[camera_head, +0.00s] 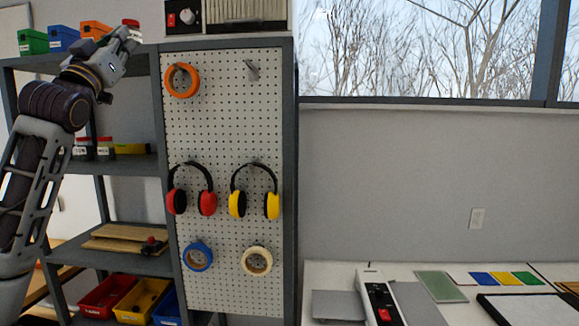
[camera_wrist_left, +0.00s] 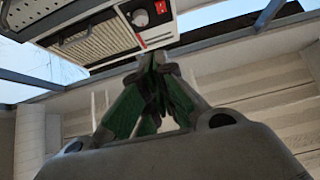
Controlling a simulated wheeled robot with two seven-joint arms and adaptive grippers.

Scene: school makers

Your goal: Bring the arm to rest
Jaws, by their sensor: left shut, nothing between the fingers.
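My left arm comes in from the left and is raised in front of the shelf unit. My left gripper (camera_head: 122,46) is up near the top of the shelf, left of the pegboard. In the left wrist view the fingers (camera_wrist_left: 154,64) meet at their tips, shut and empty. My right gripper is in neither view.
The shelf unit (camera_head: 113,178) holds coloured bins and boards. The pegboard (camera_head: 222,130) carries tape rolls and two pairs of ear defenders. A white worktop (camera_head: 338,277) with tools and coloured cards stands at lower right. The space before the wall is clear.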

